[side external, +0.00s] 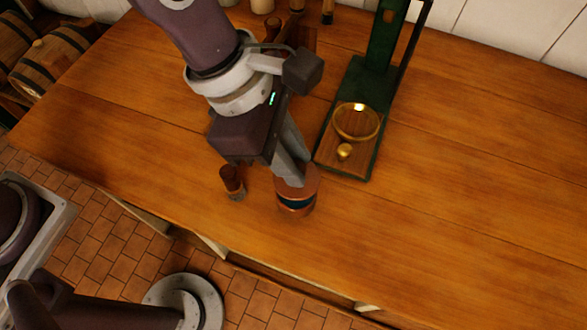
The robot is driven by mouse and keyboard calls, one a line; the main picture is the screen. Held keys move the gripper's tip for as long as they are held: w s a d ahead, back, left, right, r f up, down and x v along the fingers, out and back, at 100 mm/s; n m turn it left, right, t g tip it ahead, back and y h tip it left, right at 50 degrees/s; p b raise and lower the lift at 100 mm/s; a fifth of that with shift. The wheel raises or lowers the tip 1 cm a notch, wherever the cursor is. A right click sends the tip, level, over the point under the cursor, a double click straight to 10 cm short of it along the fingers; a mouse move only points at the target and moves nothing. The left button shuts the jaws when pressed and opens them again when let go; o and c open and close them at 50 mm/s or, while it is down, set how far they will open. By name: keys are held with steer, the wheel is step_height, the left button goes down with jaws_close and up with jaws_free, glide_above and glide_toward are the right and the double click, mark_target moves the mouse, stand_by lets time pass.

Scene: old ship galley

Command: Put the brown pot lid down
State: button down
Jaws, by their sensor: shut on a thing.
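The brown pot lid (309,184) is at the tips of my gripper (294,180), which points down and is shut on it. The fingers hide part of the lid. Directly under the lid shows a small round pot (296,205) with a dark teal band and a copper-coloured base, near the front of the wooden counter. I cannot tell from this view whether the lid touches the pot or is held just above it.
A small brown cup-like object (233,183) stands just left of the pot. A dark green stand (344,170) with a brass ring (356,122) and a brass ball (344,151) is behind right. Several jars stand at the back. The wooden counter (460,190) is clear to the right.

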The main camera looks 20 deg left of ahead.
steer(key=r, duration=0.5)
steer(key=shift+d, duration=0.4)
steer(key=d+f+m+g, duration=0.1)
steer(key=d+f+m, duration=0.2)
steer(key=d, duration=0.5)
steer(key=f, duration=1)
steer(key=shift+s+d+f, duration=0.1)
steer(key=shift+s+d, duration=0.15)
steer(key=shift+f, duration=0.15)
steer(key=c, duration=1.2)
jaws_free()
steer(key=shift+c, duration=0.2)
steer(key=v, duration=1.2)
steer(key=shift+w+r, duration=0.2)
steer(key=shift+r, duration=0.05)
